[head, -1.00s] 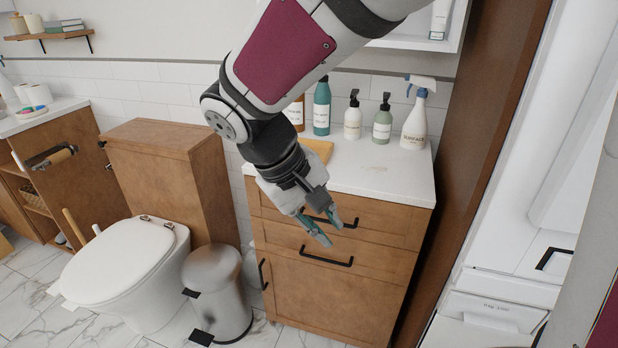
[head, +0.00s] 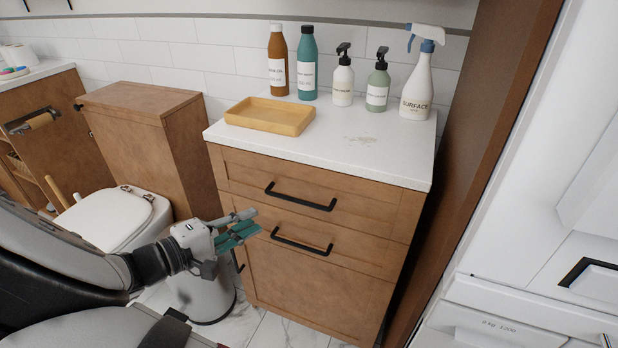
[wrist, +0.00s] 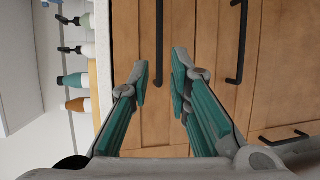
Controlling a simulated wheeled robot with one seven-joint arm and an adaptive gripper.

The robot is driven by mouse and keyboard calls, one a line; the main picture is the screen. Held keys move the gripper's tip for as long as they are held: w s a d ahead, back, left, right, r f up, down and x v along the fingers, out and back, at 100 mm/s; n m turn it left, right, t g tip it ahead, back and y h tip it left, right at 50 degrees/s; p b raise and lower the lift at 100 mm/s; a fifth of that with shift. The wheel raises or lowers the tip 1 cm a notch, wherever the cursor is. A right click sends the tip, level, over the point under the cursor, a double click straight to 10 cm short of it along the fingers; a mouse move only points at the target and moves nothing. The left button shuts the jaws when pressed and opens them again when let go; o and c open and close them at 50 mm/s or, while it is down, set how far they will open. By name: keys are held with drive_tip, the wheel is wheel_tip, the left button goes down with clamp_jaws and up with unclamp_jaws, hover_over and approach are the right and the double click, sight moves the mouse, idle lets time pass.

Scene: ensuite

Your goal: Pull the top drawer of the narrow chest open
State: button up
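The narrow chest (head: 310,290) is brown wood with a white top. Its top drawer (head: 370,210) is closed and has a black bar handle (head: 300,197), which also shows upright in the wrist view (wrist: 159,40). A second drawer handle (head: 301,242) sits below it. My gripper (head: 254,221) is open and empty, left of the handles in the head view. In the wrist view my gripper (wrist: 162,72) has its two fingers spread, with the top handle lying ahead between their lines. I see no contact with the handle.
A wooden tray (head: 270,116), several bottles and a spray bottle (head: 417,85) stand on the chest top. A toilet (head: 115,215) and a metal bin (head: 200,295) stand left. A tall brown panel (head: 480,150) stands close on the right.

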sight(293, 201)
drive_tip(key=b+x, duration=0.2)
drive_tip(key=x, duration=1.1)
drive_tip(key=shift+w+d+f, duration=0.15)
drive_tip(key=shift+w+d, duration=0.05)
drive_tip(key=shift+c, duration=0.5)
clamp_jaws()
